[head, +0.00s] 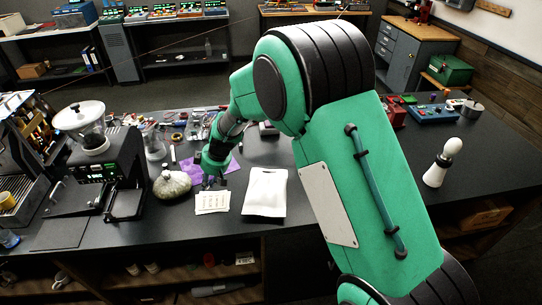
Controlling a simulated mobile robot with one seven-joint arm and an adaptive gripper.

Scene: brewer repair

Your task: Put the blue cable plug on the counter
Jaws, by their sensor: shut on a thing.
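The plug's shape and colour cannot be made out there. I cannot tell whether it touches the counter. A purple cloth (188,170) lies just behind and left of the gripper.
A cloth sack (171,186) and a black grinder (108,165) stand left. Small parts clutter the back. A white figure-shaped object (441,165) stands right; the counter's right middle is clear.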

